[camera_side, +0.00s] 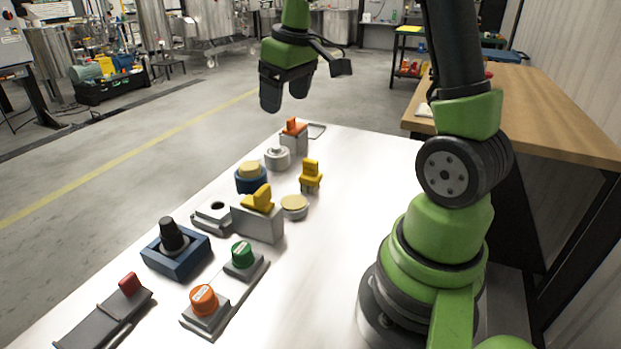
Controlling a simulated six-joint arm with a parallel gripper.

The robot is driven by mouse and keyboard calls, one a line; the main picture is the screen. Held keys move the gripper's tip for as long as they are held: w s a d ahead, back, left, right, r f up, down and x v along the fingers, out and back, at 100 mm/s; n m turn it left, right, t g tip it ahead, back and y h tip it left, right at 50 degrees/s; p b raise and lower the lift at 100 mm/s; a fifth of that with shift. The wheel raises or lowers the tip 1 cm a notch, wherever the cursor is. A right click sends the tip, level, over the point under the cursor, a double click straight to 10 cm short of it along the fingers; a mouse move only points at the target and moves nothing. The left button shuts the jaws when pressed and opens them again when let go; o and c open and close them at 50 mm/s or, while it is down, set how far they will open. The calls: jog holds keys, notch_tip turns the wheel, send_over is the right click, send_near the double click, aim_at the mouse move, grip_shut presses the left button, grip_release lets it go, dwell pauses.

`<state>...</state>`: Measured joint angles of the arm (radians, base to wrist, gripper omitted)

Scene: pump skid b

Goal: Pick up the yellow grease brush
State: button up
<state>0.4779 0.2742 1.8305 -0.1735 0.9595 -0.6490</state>
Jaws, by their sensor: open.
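Two yellow pieces stand on the white table (345,215), and I cannot tell for certain which is the grease brush. One yellow piece (311,176) stands upright on the table, right of the middle row. The other yellow piece (259,198) is tilted on top of a grey block (258,222). My gripper (286,94) hangs in the air over the far end of the table, pointing down. It is open and empty, well above both yellow pieces and touching nothing.
An orange piece on a grey block (294,142), a white round part (277,158) and a blue cup with a tan top (250,179) stand nearby. Closer are a black knob (172,235), green knob (243,255) and orange knob (204,299). The table's right side is clear.

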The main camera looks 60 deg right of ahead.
aim_at(310, 160)
jog(key=d+f+g, duration=0.1)
jog(key=d+f, duration=0.2)
jog(key=f, duration=0.1)
jog(key=d+f+n, duration=0.1)
jog(key=d+f, duration=0.2)
jog(key=d, duration=0.1)
jog(key=d+f+g, duration=0.1)
jog(key=d+f, duration=0.2)
jog(key=f, duration=0.1)
jog(key=shift+s+d+f+n+g+y, duration=0.3)
jog(key=shift+d, duration=0.1)
notch_tip(310, 160, down, 5)
jog(key=shift+d+r, duration=0.1)
jog(key=shift+r, duration=0.1)
jog(key=f, duration=0.5)
jog(key=shift+w+f, duration=0.35)
jog(key=shift+w, duration=0.05)
jog(key=c, duration=1)
